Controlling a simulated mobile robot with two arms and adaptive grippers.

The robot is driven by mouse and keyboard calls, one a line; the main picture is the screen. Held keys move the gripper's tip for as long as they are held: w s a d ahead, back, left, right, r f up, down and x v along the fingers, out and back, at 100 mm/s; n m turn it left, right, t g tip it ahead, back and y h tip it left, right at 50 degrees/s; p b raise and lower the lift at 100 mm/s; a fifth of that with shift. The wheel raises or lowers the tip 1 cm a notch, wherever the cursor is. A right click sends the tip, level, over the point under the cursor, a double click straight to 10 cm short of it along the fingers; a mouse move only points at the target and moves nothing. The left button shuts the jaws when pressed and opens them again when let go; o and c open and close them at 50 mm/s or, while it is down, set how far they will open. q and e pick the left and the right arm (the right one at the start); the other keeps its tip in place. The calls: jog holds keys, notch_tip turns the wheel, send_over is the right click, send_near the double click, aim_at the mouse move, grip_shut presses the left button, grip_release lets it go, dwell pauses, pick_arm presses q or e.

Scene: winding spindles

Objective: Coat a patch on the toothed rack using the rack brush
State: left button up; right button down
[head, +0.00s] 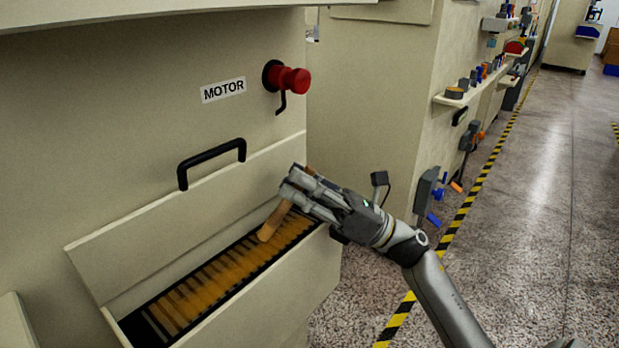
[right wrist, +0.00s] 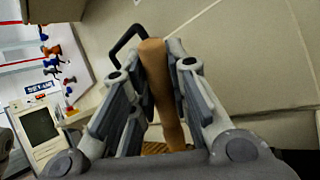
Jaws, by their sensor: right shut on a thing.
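The toothed rack (head: 205,285) lies in an open compartment with a hinged cover, low on the machine front. Amber colouring covers much of its length, with dark gaps between the teeth. My right gripper (head: 290,190) is shut on the tan rack brush (head: 271,223), above the right part of the rack. The brush is tilted, its lower end close over the rack; I cannot tell if it touches. In the right wrist view the brush handle (right wrist: 162,85) stands between the fingers (right wrist: 155,75). Its bristles cannot be made out. My left gripper is not in view.
A black handle (head: 211,162) is on the cover above the rack. A red knob (head: 288,79) and a MOTOR label (head: 223,90) are on the panel. Shelves (head: 470,92) with small parts stand to the right. The aisle floor (head: 540,200) is clear.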

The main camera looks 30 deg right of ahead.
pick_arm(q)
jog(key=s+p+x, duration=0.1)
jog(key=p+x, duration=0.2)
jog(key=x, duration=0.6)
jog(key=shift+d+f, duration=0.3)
pick_arm(e)
jog(key=s+a, duration=0.3)
jog(key=a, duration=0.7)
jog(key=s+a, duration=0.3)
jog(key=a, duration=0.6)
jog(key=shift+a, duration=0.35)
